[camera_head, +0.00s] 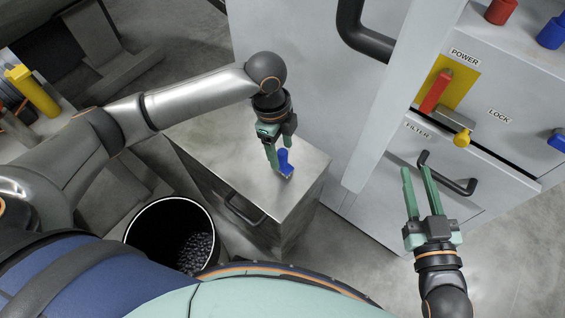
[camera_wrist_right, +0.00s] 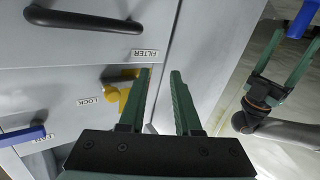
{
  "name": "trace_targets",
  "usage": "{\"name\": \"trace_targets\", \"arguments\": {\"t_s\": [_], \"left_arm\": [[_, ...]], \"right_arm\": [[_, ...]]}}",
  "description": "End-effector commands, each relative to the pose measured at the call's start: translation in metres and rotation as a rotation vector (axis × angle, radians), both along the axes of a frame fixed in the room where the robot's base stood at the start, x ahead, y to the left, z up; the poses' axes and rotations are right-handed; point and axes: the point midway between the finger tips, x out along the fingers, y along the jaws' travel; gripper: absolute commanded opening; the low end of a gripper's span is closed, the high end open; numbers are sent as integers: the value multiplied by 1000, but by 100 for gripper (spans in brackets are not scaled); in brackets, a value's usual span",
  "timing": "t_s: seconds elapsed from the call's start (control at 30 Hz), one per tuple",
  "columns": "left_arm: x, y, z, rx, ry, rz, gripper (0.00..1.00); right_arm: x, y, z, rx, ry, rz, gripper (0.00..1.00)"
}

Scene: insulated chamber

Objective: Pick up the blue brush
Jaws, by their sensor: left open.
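The blue brush (camera_head: 284,160) stands on the metal top of a small cabinet (camera_head: 222,150). My left gripper (camera_head: 279,160) is open and pointed down at the brush, with its green fingers close around or beside it; I cannot tell if they touch it. In the right wrist view, the brush (camera_wrist_right: 303,18) shows near the tips of the open left gripper (camera_wrist_right: 287,48). My right gripper (camera_head: 418,170) is open and empty, in front of the drawer marked FILTER; its fingers also show in the right wrist view (camera_wrist_right: 162,75).
A black bin (camera_head: 130,236) with dark pellets stands left of the small cabinet, which has a front handle (camera_head: 243,208). The large grey cabinet has a red POWER lever (camera_head: 436,92), a yellow LOCK knob (camera_head: 462,138) and a black drawer handle (camera_head: 447,178). Open floor lies at lower right.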

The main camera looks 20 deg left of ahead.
Motion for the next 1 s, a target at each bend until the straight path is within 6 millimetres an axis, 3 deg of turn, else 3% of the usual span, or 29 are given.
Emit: {"name": "trace_targets", "arguments": {"t_s": [0.3,0.8,1.0], "left_arm": [[1,-2,-12,-1,0,1,66],[6,-5,-52,0,0,0,66],[5,-6,-59,-1,-1,0,66]], "right_arm": [[2,1,24,0,-104,12,32],[-20,9,125,1,-536,76,32],[-29,11,143,1,-618,91,32]]}}
